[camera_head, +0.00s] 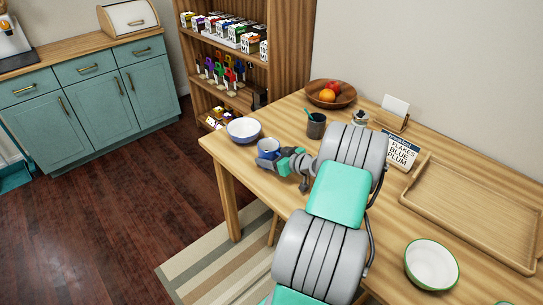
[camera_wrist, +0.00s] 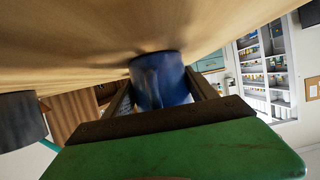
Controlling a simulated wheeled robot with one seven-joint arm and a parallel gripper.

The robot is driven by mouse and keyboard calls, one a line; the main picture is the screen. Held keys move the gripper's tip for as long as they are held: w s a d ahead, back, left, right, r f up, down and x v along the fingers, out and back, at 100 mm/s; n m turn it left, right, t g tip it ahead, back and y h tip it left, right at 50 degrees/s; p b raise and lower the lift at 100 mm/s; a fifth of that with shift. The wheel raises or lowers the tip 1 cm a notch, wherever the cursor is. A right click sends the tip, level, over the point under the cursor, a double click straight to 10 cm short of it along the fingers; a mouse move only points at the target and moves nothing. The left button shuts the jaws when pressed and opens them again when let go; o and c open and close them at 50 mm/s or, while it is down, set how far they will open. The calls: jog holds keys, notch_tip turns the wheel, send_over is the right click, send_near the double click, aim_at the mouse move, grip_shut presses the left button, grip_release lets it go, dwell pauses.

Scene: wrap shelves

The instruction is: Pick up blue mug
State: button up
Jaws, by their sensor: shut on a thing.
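The blue mug (camera_head: 268,147) stands near the left end of the wooden table, just in front of a white and blue bowl. My gripper (camera_head: 284,158) reaches it from the right and is shut on it. In the wrist view, the blue mug (camera_wrist: 160,80) sits between the two fingers of my gripper (camera_wrist: 160,92). That view is upside down, with the tabletop (camera_wrist: 60,45) above. The mug's rim end seems to be at or very near the table surface in that view; I cannot tell whether it touches.
The bowl (camera_head: 243,130) is close behind the mug. A dark cup (camera_head: 316,127), fruit bowl (camera_head: 341,101), glass jar (camera_head: 360,118), printed card (camera_head: 401,152), wooden tray (camera_head: 420,196) and green-rimmed bowl (camera_head: 431,266) are on the table. The table's left edge is near the mug.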

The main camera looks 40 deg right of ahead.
jog(key=c, duration=0.3)
jog(key=shift+r, duration=0.1)
